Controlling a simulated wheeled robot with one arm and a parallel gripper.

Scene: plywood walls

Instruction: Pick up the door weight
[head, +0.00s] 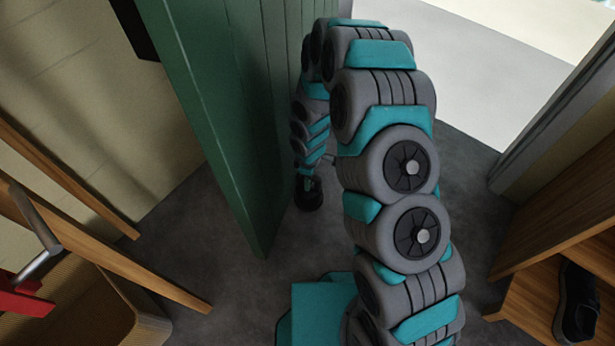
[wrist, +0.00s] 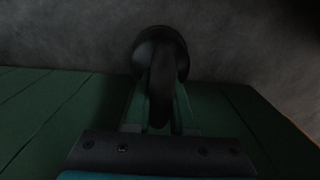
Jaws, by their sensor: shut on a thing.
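The door weight (wrist: 160,48) is a dark round thing with an upright loop or strap. In the wrist view my gripper (wrist: 160,92) has its two fingers on either side of the loop, shut on it. In the head view the door weight (head: 309,197) is at the floor beside the green door (head: 215,110), below my gripper (head: 308,178). The fingers are too small there to make out. I cannot tell whether the weight touches the floor.
The green door stands close on the left of my arm. An open doorway with pale ground (head: 485,75) lies beyond at right. A wooden shelf with a black shoe (head: 576,305) is at lower right. Wooden furniture (head: 110,250) and a red thing (head: 22,298) are at left.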

